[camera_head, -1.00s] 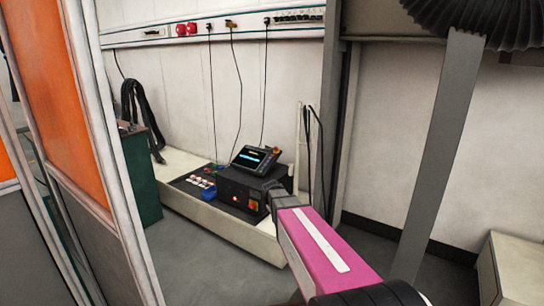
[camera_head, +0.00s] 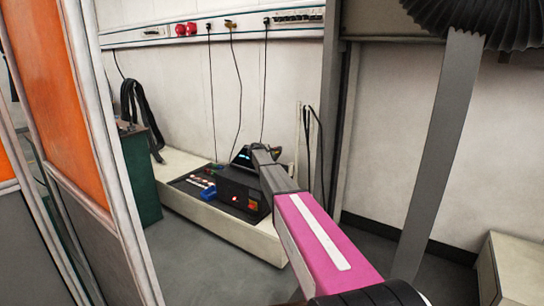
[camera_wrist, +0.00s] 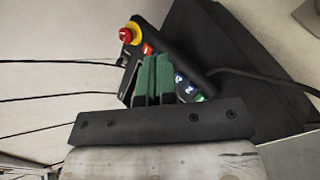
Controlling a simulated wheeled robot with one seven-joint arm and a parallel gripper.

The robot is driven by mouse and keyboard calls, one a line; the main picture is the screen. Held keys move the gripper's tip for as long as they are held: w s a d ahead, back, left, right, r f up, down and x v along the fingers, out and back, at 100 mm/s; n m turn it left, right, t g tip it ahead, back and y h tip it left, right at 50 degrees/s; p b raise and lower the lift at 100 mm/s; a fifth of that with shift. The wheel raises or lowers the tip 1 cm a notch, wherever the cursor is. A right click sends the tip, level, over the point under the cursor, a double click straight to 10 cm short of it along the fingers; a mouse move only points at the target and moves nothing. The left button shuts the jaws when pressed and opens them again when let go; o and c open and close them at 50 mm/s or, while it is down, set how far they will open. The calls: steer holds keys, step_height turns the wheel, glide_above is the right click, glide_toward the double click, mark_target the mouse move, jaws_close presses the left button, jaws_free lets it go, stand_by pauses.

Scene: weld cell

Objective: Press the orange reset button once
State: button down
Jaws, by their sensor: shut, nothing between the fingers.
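My gripper (camera_head: 258,150) reaches over the dark pendant (camera_head: 241,157) in the head view and hides most of it. In the wrist view my gripper (camera_wrist: 156,60) is shut, its green fingers side by side and empty, in front of the tilted pendant. A small orange-red button (camera_wrist: 148,49) shows just beyond the fingertips, partly hidden; I cannot tell whether the fingers touch it. A red mushroom knob on a yellow collar (camera_wrist: 130,34) stands near it. Blue keys (camera_wrist: 181,80) and a green-lit key show right of the fingers.
A black box (camera_head: 240,188) with a red light and a red-yellow switch sits under the pendant on a pale ledge (camera_head: 225,222). A blue item (camera_head: 208,193) lies left of it. Cables (camera_head: 210,90) hang behind. An orange panel (camera_head: 60,90) stands at left.

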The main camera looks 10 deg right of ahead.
steer(key=w+r+n+t, duration=0.1)
steer(key=w+r+n, duration=0.2)
steer(key=w, duration=0.6)
step_height(320, 180, up, 2)
steer(key=shift+w+a+r+t+h, duration=0.1)
steer(key=shift+w+a+t+h, duration=0.25)
steer(key=shift+a+t+h, duration=0.1)
steer(key=shift+w+d+f, duration=0.45)
steer(key=shift+f, duration=0.9)
steer(key=shift+w+d+f, duration=0.5)
steer(key=shift+f, duration=0.8)
steer(key=shift+w+d+f, duration=0.45)
steer(key=shift+f, duration=0.9)
steer(key=shift+w+d+f, duration=0.15)
steer(key=shift+d+f, duration=0.05)
steer(key=shift+f, duration=0.3)
steer(key=shift+w+d+f, duration=0.15)
steer(key=shift+f, duration=0.25)
steer(key=shift+r, duration=0.1)
steer(key=shift+s+a+r, duration=0.15)
steer(key=shift+r, duration=0.2)
steer(key=shift+s+a+r, duration=0.15)
steer(key=shift+r, duration=0.2)
